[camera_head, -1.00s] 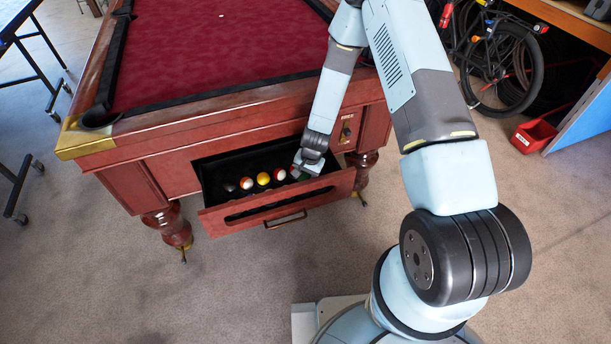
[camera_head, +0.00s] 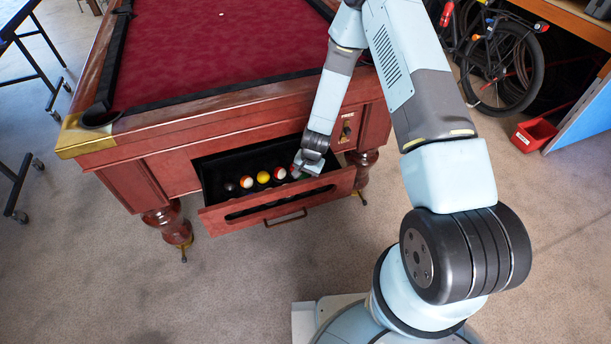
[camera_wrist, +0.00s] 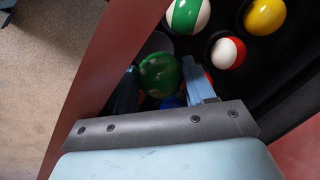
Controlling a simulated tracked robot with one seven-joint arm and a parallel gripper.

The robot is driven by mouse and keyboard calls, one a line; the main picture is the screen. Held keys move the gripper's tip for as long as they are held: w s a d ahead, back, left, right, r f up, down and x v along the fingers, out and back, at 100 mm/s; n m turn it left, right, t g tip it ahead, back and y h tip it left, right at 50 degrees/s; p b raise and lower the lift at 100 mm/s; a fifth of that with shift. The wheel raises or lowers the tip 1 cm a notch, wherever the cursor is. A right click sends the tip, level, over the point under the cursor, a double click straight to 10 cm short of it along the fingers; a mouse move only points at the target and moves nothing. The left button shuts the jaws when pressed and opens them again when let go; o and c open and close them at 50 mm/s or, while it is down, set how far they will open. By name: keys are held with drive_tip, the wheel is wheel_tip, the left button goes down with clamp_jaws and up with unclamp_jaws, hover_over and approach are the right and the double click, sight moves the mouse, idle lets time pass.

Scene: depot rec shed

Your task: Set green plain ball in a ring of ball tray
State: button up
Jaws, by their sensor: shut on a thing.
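The green plain ball (camera_wrist: 160,76) is between the two fingers of my gripper (camera_wrist: 164,88) in the wrist view; the gripper is shut on it. In the head view my gripper (camera_head: 308,167) reaches down into the right end of the open drawer, and the held ball is hidden there. The black ball tray (camera_wrist: 284,78) lies in the drawer, with balls beside the gripper. A grey round edge (camera_wrist: 157,43) shows just past the green ball, possibly a ring. I cannot tell whether the ball touches the tray.
A green-and-white striped ball (camera_wrist: 188,14), a red-and-white ball (camera_wrist: 227,52) and a yellow ball (camera_wrist: 265,14) lie close by. A blue ball (camera_wrist: 172,102) is partly hidden by my gripper. The drawer front (camera_head: 275,205) and pool table (camera_head: 150,140) border the space.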

drive_tip(key=o, duration=1.2)
drive_tip(key=shift+r, duration=0.1)
drive_tip(key=s+d+r+n+t, duration=0.1)
drive_tip(key=s+d+r, duration=0.15)
drive_tip(key=r, duration=1.15)
drive_tip(key=s+d+r+n, duration=0.1)
drive_tip(key=d+r, duration=0.3)
drive_tip(key=r, duration=1.1)
drive_tip(key=s+d+r+n+t, duration=0.1)
drive_tip(key=d+r, duration=0.2)
drive_tip(key=r, duration=1.1)
drive_tip(key=s+d+r+n+t+h, duration=0.1)
drive_tip(key=s+d+r, duration=0.3)
drive_tip(key=s+r, duration=0.4)
drive_tip(key=s+d+r+n+t+h, duration=0.1)
drive_tip(key=s+d+r, duration=0.4)
drive_tip(key=s, duration=0.8)
wheel_tip(320, 180, up, 4)
drive_tip(key=shift+s+d+f+t, duration=0.15)
drive_tip(key=shift+d+t, duration=0.05)
drive_tip(key=shift+t, duration=0.1)
